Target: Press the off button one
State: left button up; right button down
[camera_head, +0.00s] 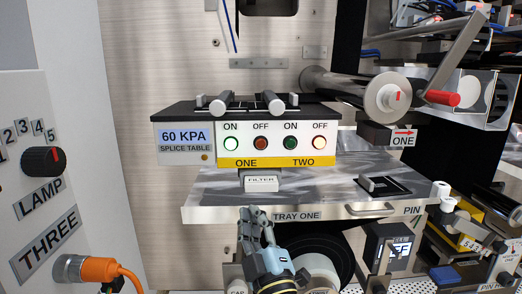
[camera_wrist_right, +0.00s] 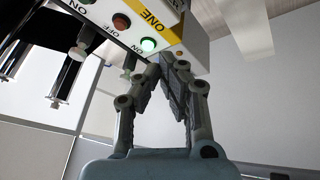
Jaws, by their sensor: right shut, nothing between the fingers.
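The splice table panel (camera_head: 218,162) carries ON and OFF buttons in two groups, ONE and TWO. In the right wrist view the red off button (camera_wrist_right: 121,21) is beyond the green on button (camera_wrist_right: 148,44). My right gripper (camera_head: 252,211) is shut and empty, below the panel and in front of tray one. In the wrist view its fingertips (camera_wrist_right: 168,57) meet near the panel's lower corner, apart from the off button. My left gripper is not in view.
Tray one (camera_head: 240,215) juts out below the panel, with a filter box (camera_head: 261,184) above it. The TWO off button (camera_head: 320,143) glows pale; the TWO on button (camera_head: 290,143) is dark green. A roller (camera_head: 388,95) with a red handle stands at right.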

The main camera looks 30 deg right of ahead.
aim_at(261, 144)
notch_tip(261, 144, up, 11)
jog(key=m+t+h+p, duration=0.1)
jog(key=t+h, duration=0.1)
jog(key=h, duration=0.1)
jog(key=shift+s+d+p, duration=0.3)
jog(key=shift+d+p, duration=0.1)
jog(key=shift+d, duration=0.05)
jog(key=shift+w+d+b, duration=0.65)
jog(key=shift+w+b, duration=0.05)
jog(key=shift+w, duration=0.6)
jog(key=shift+w+d+b, duration=0.6)
jog(key=shift+w+b, duration=0.1)
jog(key=shift+w, duration=0.65)
jog(key=shift+w+d+b, duration=0.65)
jog(key=shift+w+b, duration=0.05)
jog(key=shift+w, duration=0.6)
jog(key=shift+w, duration=0.1)
jog(key=shift+w+d, duration=0.2)
jog(key=shift+w, duration=0.1)
